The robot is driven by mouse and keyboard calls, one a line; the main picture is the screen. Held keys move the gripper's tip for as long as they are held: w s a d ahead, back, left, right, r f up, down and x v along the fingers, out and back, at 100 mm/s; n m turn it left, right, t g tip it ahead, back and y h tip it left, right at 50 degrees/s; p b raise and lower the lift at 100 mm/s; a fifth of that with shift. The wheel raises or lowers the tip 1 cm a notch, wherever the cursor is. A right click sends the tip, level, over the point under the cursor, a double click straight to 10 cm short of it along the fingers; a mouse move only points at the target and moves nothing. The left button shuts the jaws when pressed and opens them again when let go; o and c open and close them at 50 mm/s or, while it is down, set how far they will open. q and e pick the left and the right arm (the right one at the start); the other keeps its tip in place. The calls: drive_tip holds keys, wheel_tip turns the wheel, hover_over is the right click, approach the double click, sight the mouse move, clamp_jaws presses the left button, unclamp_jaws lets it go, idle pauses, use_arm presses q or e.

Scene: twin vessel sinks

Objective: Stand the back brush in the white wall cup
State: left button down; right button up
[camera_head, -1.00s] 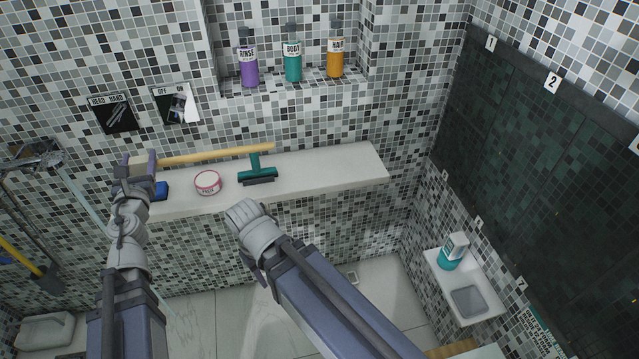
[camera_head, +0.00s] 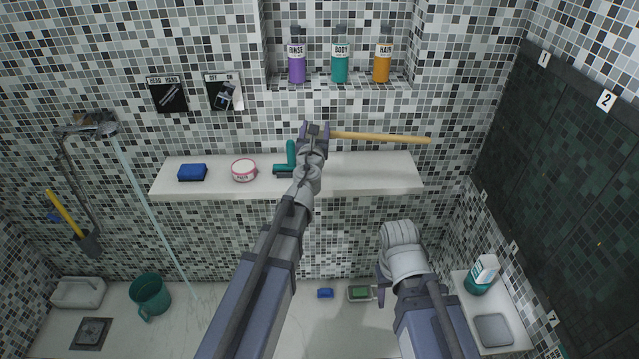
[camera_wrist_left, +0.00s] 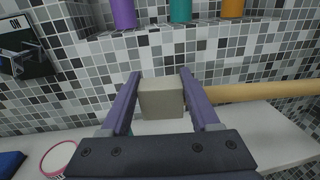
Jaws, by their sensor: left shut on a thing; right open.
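The back brush has a long pale wooden handle (camera_head: 385,137) and a cream block (camera_wrist_left: 161,98) at its end. My left gripper (camera_head: 314,131) is shut on the block, which sits between its two fingers in the left wrist view. The brush is held above the white ledge, with its handle roughly level and pointing right. My right gripper (camera_head: 383,286) is low at the right, apart from the brush; its fingers are mostly hidden by its own wrist. I cannot make out the white wall cup for certain.
On the ledge (camera_head: 375,176) are a blue sponge (camera_head: 192,172), a round tin (camera_head: 244,170) and a green squeegee (camera_head: 291,153), partly behind my arm. Bottles (camera_head: 340,62) stand in the niche above. A white open holder (camera_head: 78,292) and green mug (camera_head: 150,294) are lower left.

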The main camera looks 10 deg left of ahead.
use_arm(q)
wheel_tip(320, 180, down, 8)
drive_tip(key=w+a+n+y+b, duration=0.1)
drive_tip(key=w+a+b, duration=0.1)
drive_tip(key=b, duration=0.5)
drive_tip(key=shift+w+n+y, duration=0.3)
drive_tip(key=shift+y, duration=0.1)
use_arm(e)
wheel_tip(320, 180, down, 8)
use_arm(q)
drive_tip(key=shift+f, duration=0.15)
use_arm(e)
drive_tip(key=shift+f, duration=0.2)
use_arm(q)
wheel_tip(320, 180, down, 4)
drive_tip(key=b, duration=0.3)
drive_tip(key=shift+r+b, duration=0.25)
drive_tip(key=shift+b, duration=0.1)
use_arm(e)
wheel_tip(320, 180, down, 3)
drive_tip(key=shift+f, duration=0.2)
use_arm(q)
drive_tip(key=shift+f+b, duration=0.3)
drive_tip(key=shift+b, duration=0.05)
drive_tip(key=shift+c, duration=0.6)
unclamp_jaws()
use_arm(e)
drive_tip(key=shift+f, duration=0.25)
